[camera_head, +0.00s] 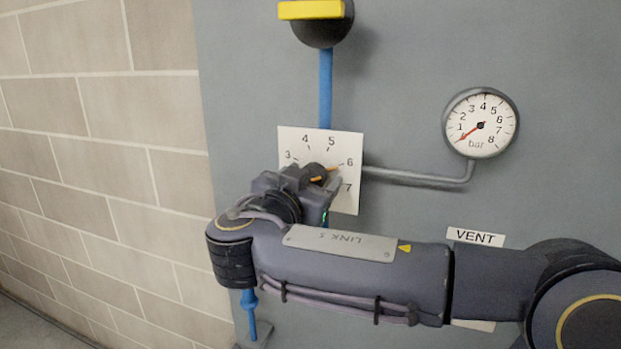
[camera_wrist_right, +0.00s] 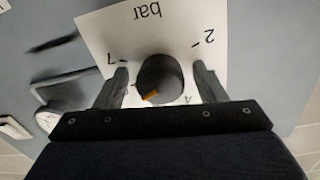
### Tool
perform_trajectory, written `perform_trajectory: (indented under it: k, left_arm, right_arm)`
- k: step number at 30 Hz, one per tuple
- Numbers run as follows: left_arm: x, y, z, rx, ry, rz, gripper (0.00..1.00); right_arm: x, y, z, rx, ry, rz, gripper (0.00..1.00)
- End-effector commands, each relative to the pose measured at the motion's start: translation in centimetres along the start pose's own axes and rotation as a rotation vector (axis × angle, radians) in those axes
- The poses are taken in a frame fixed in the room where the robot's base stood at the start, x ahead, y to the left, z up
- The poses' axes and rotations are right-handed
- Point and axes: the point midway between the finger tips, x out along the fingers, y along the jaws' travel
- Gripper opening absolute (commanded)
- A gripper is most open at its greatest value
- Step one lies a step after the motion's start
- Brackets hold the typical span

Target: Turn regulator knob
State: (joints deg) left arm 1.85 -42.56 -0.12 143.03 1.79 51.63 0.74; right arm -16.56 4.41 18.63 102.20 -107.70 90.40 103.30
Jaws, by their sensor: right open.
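The regulator knob (camera_head: 316,172) is dark and round with an orange pointer mark, in front of a white dial plate (camera_head: 348,143) numbered in bar. In the head view the pointer aims toward the 6. My right gripper (camera_head: 312,181) is at the knob and hides the lower left of the plate. In the right wrist view the knob (camera_wrist_right: 160,78) sits between the two fingers of the right gripper (camera_wrist_right: 160,83), with a gap on both sides. The fingers are open and do not visibly touch it. My left gripper is not in view.
A blue pipe (camera_head: 325,85) rises to a yellow-handled valve (camera_head: 311,10). A VENT label (camera_head: 475,237) sits below the gauge.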

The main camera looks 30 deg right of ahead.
Motion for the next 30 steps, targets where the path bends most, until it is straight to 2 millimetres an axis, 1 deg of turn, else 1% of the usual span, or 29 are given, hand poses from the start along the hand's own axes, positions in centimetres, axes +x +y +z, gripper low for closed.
perform_trajectory:
  k: [1,2,9,11,12,17,22,30]
  left_arm:
    - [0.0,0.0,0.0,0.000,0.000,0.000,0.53]
    - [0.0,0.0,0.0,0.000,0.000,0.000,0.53]
    - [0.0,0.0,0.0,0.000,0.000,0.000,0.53]
    - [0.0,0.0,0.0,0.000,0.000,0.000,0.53]
    - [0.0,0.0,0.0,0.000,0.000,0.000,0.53]
    - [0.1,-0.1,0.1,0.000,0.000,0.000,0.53]
    - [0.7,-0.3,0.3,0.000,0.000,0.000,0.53]
    - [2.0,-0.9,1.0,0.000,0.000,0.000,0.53]
  right_arm:
    - [0.0,0.0,0.0,0.000,0.000,0.000,0.64]
    - [0.0,0.0,0.0,0.000,0.000,0.000,0.62]
    - [0.0,0.0,0.0,0.000,-0.001,0.000,0.30]
    - [0.0,0.0,0.0,0.000,-0.001,0.000,0.22]
    - [0.0,0.0,0.0,0.000,-0.001,0.000,0.20]
    - [0.0,0.0,0.1,-0.011,0.000,0.000,0.20]
    - [-0.1,0.0,0.2,-0.061,0.002,0.000,0.20]
    - [-0.1,0.1,0.3,-0.248,0.010,-0.002,0.20]
